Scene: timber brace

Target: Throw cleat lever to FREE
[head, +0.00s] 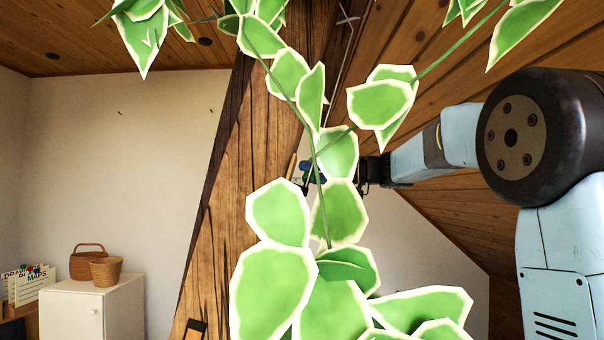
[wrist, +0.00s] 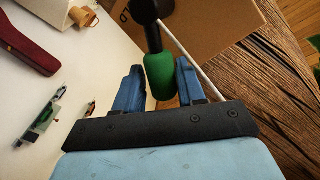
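The cleat lever shows in the wrist view as a black arm with a green grip (wrist: 159,76). My gripper (wrist: 158,80) is open, with one blue finger on each side of the green grip. Narrow gaps seem to show between the grip and the fingers; I cannot tell whether either finger touches it. In the head view my gripper (head: 310,172) is beside the timber brace (head: 240,200), partly hidden by leaves. The lever cannot be made out there, and no FREE mark is legible in either view.
A variegated trailing plant (head: 272,270) hangs across the middle of the head view, in front of the brace. A white cord (wrist: 203,70) runs beside the lever. A cardboard box (wrist: 215,38) lies beyond it. A white cabinet (head: 95,305) with baskets stands at left.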

